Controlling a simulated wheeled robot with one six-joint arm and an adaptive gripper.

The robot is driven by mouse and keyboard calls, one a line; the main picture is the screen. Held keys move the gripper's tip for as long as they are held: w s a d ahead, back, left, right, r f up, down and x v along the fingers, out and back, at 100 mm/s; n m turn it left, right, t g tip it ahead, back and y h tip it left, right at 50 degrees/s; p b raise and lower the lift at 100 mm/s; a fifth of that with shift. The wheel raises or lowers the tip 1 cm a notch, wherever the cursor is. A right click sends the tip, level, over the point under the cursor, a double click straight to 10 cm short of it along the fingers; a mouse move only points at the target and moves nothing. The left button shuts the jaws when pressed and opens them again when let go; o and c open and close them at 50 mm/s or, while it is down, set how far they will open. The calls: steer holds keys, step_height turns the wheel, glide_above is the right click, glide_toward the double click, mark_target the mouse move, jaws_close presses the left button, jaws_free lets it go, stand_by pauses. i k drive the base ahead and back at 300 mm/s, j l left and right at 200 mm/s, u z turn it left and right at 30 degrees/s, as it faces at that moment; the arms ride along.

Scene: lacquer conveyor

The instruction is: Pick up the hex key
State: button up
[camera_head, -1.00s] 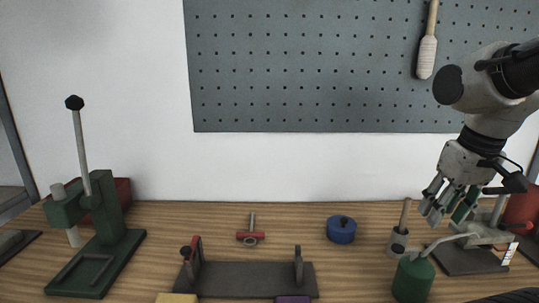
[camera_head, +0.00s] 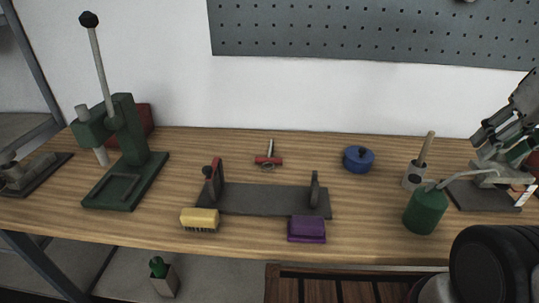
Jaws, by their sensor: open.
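I cannot pick out a hex key for certain in this view. A small metal rod with a red crossbar (camera_head: 268,160) lies on the wooden bench toward the back, near the middle; at this size I cannot tell what tool it is. My gripper (camera_head: 484,142) is at the right edge, open, its fingers pointing down and left. It appears above or in front of a dark plate (camera_head: 480,197) with a grey device. The gripper and the picture's edge hide part of that area.
A green oil can (camera_head: 427,210), a grey holder (camera_head: 413,175) and a blue lidded pot (camera_head: 357,160) stand right of centre. A dark fixture (camera_head: 265,200), yellow brush (camera_head: 200,219) and purple block (camera_head: 306,230) lie in front. A green press (camera_head: 125,160) stands left.

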mark_target(264, 161)
steer(key=j, duration=1.35)
